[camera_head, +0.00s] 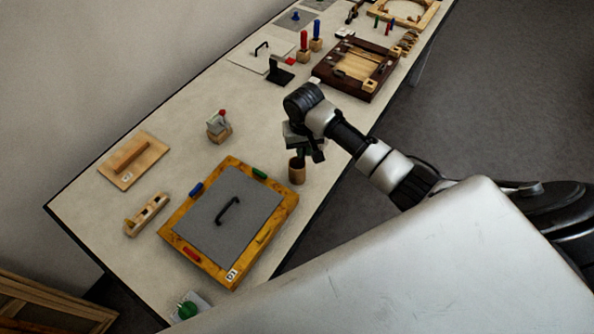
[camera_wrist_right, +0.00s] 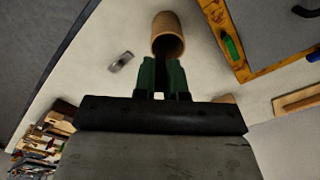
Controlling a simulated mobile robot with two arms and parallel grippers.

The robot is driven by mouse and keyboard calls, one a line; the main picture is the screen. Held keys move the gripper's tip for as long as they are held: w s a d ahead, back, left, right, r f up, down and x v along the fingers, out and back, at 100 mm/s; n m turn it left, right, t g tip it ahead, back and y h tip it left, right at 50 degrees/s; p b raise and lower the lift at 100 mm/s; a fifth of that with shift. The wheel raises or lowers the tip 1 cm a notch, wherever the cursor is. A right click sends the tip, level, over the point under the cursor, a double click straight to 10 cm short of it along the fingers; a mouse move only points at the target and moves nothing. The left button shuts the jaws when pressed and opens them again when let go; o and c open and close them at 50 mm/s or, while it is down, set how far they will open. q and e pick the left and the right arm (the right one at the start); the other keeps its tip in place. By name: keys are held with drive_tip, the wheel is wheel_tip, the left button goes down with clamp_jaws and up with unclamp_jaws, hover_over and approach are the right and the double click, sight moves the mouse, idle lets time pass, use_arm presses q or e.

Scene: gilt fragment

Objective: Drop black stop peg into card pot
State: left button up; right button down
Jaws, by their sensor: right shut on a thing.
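The card pot (camera_head: 297,171) is a brown open cylinder standing on the bench near its right edge. In the right wrist view the pot (camera_wrist_right: 168,24) shows its dark mouth just beyond my fingertips. My right gripper (camera_head: 302,154) points down directly over the pot in the head view. Its green fingers (camera_wrist_right: 161,74) are close together in the wrist view, shut on the black stop peg. The peg is almost wholly hidden; only a dark sliver shows between the fingers. I cannot tell whether its tip is inside the pot mouth. My left gripper is not in view.
A yellow-framed grey board (camera_head: 226,215) with a black handle lies left of the pot. A wooden block with a red-topped piece (camera_head: 218,126) stands farther left. A small grey metal piece (camera_wrist_right: 121,61) lies near the pot. A dark wooden tray (camera_head: 355,69) stands behind.

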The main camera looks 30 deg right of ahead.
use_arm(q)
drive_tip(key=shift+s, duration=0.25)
use_arm(e)
drive_tip(key=c, duration=1.1)
unclamp_jaws()
wheel_tip(320, 180, up, 9)
drive_tip(key=shift+r+b, duration=0.15)
drive_tip(key=shift+b, duration=0.95)
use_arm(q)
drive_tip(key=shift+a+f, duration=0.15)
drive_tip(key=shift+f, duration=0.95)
use_arm(e)
drive_tip(key=shift+r, duration=0.7)
drive_tip(key=shift+f, duration=0.1)
